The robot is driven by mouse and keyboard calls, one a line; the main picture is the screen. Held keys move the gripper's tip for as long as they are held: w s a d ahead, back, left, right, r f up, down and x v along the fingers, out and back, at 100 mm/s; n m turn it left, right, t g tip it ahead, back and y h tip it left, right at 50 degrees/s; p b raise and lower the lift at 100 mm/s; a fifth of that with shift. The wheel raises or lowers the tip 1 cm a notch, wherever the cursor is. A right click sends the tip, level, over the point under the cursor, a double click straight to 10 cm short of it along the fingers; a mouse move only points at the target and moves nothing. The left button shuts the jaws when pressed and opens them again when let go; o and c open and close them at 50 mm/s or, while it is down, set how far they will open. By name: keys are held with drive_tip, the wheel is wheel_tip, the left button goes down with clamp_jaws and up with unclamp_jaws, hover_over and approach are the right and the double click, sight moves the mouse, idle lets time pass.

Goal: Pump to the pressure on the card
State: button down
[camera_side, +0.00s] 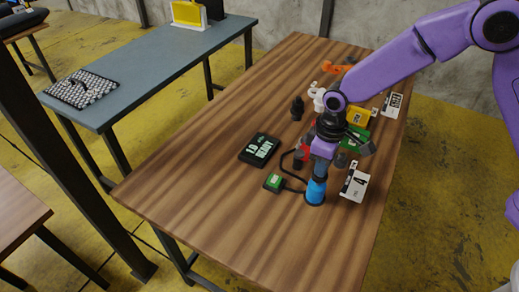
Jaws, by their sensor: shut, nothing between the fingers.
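A white card (354,182) with a large dark "4" stands on the wooden table, right of a blue cylinder (315,191) that looks like the pump. A black box (260,150) with light text, seemingly "19" or "1.9" above "READY", lies to the left. A small box with a green face (274,181) lies beside the blue cylinder, joined to it by a dark hose or cable. My arm hides part of the things behind.
Red, green and yellow items crowd around my gripper, partly hidden. A small black object (297,108), a white object (317,96), an orange object (337,68) and another white card (392,105) stand farther back. The wooden table's (220,210) near left is clear.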

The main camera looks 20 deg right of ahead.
drive_tip(key=shift+f, duration=0.9)
drive_tip(key=shift+r, duration=2.05)
drive_tip(key=shift+f, duration=0.15)
idle(1.0)
idle(0.8)
idle(2.0)
idle(0.9)
